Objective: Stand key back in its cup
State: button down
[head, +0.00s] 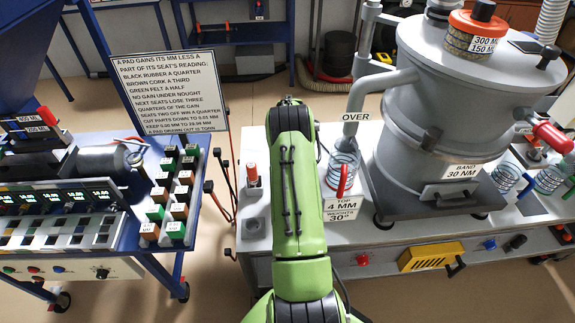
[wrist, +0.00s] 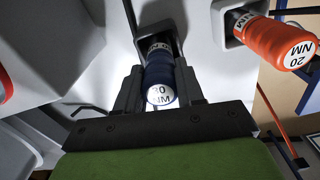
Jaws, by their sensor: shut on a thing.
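A blue key (wrist: 160,80) with a white end label reading NM stands between the fingers of my gripper (wrist: 160,92) in the wrist view. The gripper is shut on it. The key's far end reaches into the mouth of a grey square cup (wrist: 146,18); how deep it sits I cannot tell. In the head view my green arm hides the gripper, the blue key and that cup.
An orange key marked 20 NM (wrist: 280,42) stands in a neighbouring cup on the right; it also shows in the head view (head: 252,174). A grey sieve machine (head: 425,130), a bottle (head: 342,165) and a red handle (head: 343,180) stand right of my arm.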

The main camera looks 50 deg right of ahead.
jog(key=shift+f, duration=0.1)
jog(key=c, duration=0.6)
grip_release()
notch_tip(320, 180, up, 16)
jog(key=p, duration=0.4)
jog(key=shift+f, duration=0.1)
